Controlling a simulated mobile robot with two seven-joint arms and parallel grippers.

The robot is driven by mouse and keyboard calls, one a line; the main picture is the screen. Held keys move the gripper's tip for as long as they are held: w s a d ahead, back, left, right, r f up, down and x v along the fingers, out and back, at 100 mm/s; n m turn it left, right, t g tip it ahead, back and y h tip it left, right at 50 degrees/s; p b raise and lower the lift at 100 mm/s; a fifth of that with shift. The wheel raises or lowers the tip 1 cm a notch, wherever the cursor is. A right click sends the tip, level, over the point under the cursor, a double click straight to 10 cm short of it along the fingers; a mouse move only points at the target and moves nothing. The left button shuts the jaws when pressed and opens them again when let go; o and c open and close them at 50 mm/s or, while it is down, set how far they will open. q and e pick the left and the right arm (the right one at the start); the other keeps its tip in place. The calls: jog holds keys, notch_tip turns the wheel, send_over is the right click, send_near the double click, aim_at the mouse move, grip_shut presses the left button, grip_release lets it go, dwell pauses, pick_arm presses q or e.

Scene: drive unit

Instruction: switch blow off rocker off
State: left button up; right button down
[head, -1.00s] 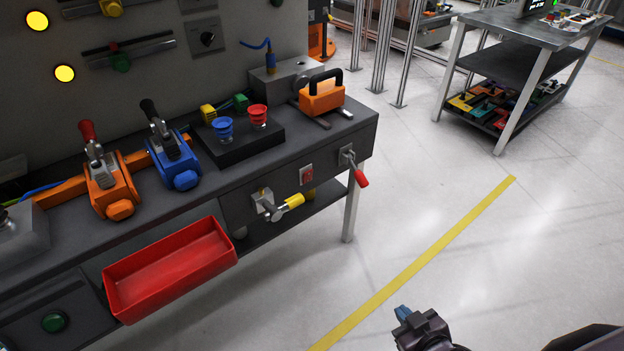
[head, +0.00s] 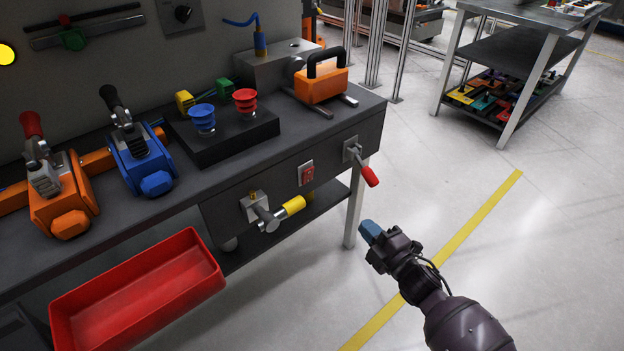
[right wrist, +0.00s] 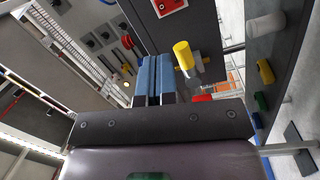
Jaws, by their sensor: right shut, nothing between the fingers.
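The red rocker switch (head: 307,173) sits on a pale plate on the bench's front panel, between the yellow-handled valve (head: 272,211) and the red-handled lever (head: 361,163). It also shows at the top of the right wrist view (right wrist: 170,5). I cannot tell which way the rocker is tipped. My right gripper (head: 371,231) is shut and empty, its blue fingertips in the air right of and below the switch, apart from it. In the right wrist view the closed blue fingers (right wrist: 153,75) point toward the panel. My left gripper is not in view.
A red bin (head: 140,300) hangs at the bench front, left. Blue (head: 140,155) and orange (head: 60,195) clamp units and a black block with red and blue cups (head: 225,135) stand on top. The floor right of the bench is clear up to a cart (head: 520,60).

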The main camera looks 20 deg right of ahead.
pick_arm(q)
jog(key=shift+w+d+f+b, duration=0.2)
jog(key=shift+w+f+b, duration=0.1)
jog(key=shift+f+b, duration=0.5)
pick_arm(e)
jog(key=w+a+n+y, duration=0.1)
jog(key=w+n+y, duration=0.1)
jog(key=w+n, duration=0.2)
jog(key=shift+w+f+y, duration=0.3)
jog(key=shift+w+f, duration=0.15)
jog(key=shift+w, duration=0.55)
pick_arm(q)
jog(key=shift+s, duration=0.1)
pick_arm(e)
jog(key=b, duration=0.2)
send_near(311, 172)
jog(key=x, duration=0.6)
jog(key=shift+a+f, duration=0.15)
jog(key=shift+w+a, duration=0.1)
jog(key=shift+w, duration=0.2)
jog(key=shift+w+a+r+b, duration=0.1)
jog(key=shift+w+r+b, duration=0.15)
jog(key=shift+w+b, duration=0.1)
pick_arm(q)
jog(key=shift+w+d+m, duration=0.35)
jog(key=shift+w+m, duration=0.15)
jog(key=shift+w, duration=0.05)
